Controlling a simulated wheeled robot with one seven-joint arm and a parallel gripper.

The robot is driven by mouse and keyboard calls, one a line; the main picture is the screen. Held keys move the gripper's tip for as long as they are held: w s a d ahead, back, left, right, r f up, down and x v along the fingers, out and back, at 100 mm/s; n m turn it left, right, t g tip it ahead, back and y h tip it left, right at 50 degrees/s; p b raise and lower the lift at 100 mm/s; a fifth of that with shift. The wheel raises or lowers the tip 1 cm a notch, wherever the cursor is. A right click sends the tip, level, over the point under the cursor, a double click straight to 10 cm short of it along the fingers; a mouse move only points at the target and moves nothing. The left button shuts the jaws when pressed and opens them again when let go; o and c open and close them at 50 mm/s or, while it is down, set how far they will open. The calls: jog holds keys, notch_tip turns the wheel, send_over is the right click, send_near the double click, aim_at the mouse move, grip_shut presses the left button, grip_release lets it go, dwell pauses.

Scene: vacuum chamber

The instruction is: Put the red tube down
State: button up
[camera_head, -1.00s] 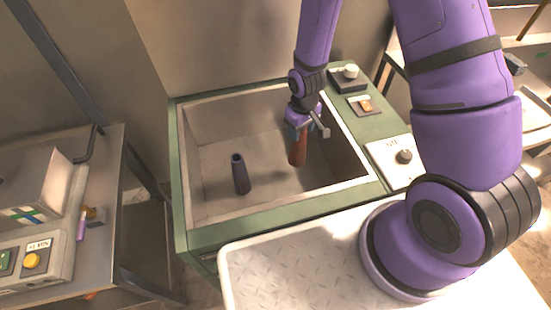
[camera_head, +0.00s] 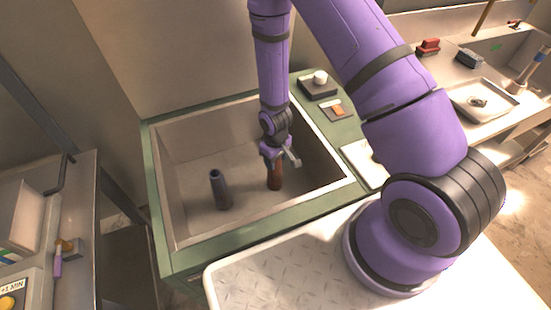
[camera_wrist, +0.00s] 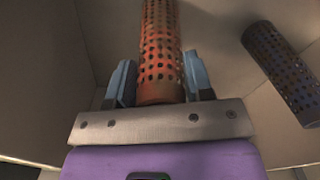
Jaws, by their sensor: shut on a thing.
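The red tube (camera_head: 275,176) is a reddish-brown cylinder standing about upright inside the open chamber (camera_head: 160,200). In the wrist view the red tube (camera_wrist: 160,50) is perforated with holes and sits between the two blue-grey fingers. My gripper (camera_head: 274,158) is shut on its upper part; in the wrist view the gripper (camera_wrist: 160,85) points along the tube. A dark tube (camera_head: 220,190) stands to the left in the chamber, apart from the red one. It also shows in the wrist view (camera_wrist: 285,70). I cannot tell whether the red tube's lower end touches the chamber floor.
The chamber has a green rim with pale inner walls. A control box with a white knob (camera_head: 319,85) and a small plate with an orange switch (camera_head: 336,110) sit on the right rim. A bench (camera_head: 500,125) stands further right. Chamber floor around the dark tube is clear.

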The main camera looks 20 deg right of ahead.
jog(key=o, duration=1.2)
jog(key=shift+f, duration=0.1)
jog(key=shift+c, duration=0.2)
jog(key=s+d+r+m+t, duration=0.1)
jog(key=s+d+r, duration=0.1)
jog(key=r, duration=1.6)
jog(key=s+d+r+m+t, duration=0.1)
jog(key=s+d+r+t, duration=0.1)
jog(key=r, duration=1.7)
jog(key=s+d+r+m+t, duration=0.2)
jog(key=s+d+r, duration=0.1)
jog(key=s+r, duration=1.2)
jog(key=shift+s+m, duration=0.3)
jog(key=shift+s, duration=0.75)
